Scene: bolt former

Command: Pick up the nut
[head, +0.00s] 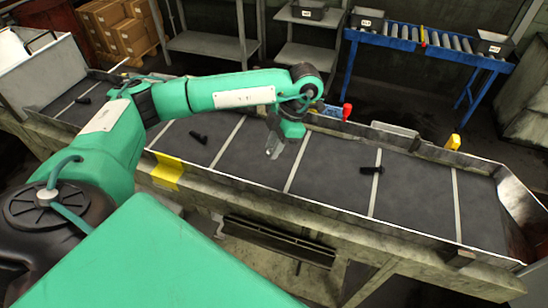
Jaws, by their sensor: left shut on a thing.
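My left gripper (273,152) is above the dark conveyor belt (330,175), near its middle, pointing down. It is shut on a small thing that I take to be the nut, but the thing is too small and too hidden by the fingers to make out. No nut shows clearly anywhere else. Dark bolt-like pieces lie apart on the belt: one to the right of the gripper (372,170), one to the left (198,138), and one at the far left (83,99). My right gripper is out of view.
A metal rim runs along the belt, with pale cross strips on its surface. A red object (347,111) and a yellow object (453,142) stand at the back edge. Behind are a blue roller conveyor (425,45), metal shelves (212,44) and cardboard boxes (125,35).

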